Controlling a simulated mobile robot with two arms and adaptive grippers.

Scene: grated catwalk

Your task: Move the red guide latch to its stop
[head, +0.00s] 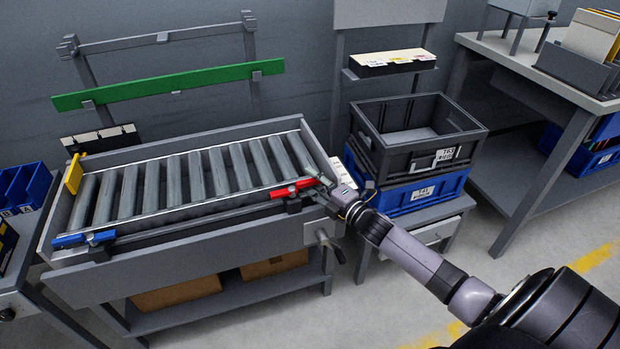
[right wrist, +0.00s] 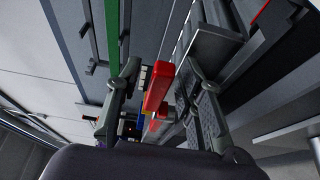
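The red guide latch (head: 291,188) is a red bar on the front rail of the roller conveyor (head: 200,229), near its right end. My right gripper (head: 325,186) is at the right end of this latch, reaching in from the right. In the right wrist view, the red latch (right wrist: 158,88) shows between the two spread fingers of the right gripper (right wrist: 160,95), with gaps visible beside it. Whether a finger touches it cannot be told. My left gripper is not in view.
A blue latch (head: 84,239) sits at the rail's left end and a yellow piece (head: 74,175) at the conveyor's left side. A black crate (head: 418,128) on a blue crate (head: 424,193) stands right of the conveyor. A crank handle (head: 330,246) sticks out below the rail.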

